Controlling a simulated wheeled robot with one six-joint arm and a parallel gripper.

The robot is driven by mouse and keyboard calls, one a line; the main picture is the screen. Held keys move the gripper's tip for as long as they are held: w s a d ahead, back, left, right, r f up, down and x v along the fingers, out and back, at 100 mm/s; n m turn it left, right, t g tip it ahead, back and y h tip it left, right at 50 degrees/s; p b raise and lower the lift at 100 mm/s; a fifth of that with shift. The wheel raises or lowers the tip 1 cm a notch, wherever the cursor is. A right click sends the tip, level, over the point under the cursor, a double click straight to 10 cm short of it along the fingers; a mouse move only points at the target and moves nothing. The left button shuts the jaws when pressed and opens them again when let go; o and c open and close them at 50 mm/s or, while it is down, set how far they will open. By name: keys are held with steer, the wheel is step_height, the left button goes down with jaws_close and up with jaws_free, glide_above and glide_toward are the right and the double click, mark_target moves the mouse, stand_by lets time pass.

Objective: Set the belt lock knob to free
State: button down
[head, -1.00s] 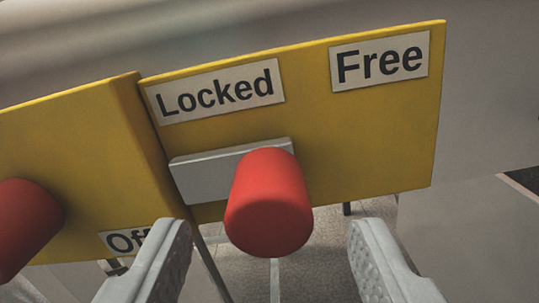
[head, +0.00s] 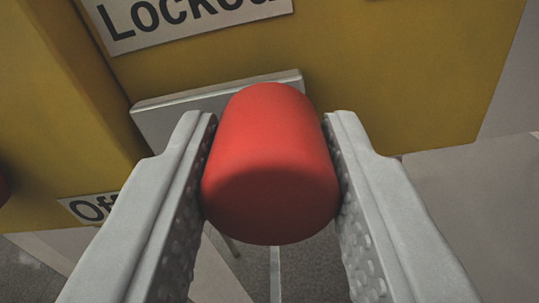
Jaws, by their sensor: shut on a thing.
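The belt lock knob (head: 270,165) is a red rounded cylinder in the middle of the head view. It stands out from a grey plate (head: 165,122) on a yellow panel (head: 400,80). The "Free" label is almost wholly out of view at the top. My gripper (head: 270,150) is shut on the knob, one finger against its left side and one against its right.
A second yellow panel (head: 40,120) is at the left, with a partly hidden "Off" label (head: 88,207). Grey floor and pale surfaces show below the panels.

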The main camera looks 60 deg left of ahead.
steer(key=shift+w+d, duration=0.65)
steer(key=shift+w, duration=0.2)
steer(key=shift+w+d, duration=0.65)
steer(key=shift+w, duration=0.2)
steer(key=c, duration=1.4)
jaws_free()
steer(key=o, duration=0.4)
steer(key=shift+w+d, duration=0.1)
steer(key=shift+d, duration=0.05)
steer(key=v, duration=1.7)
steer(key=shift+d, duration=0.15)
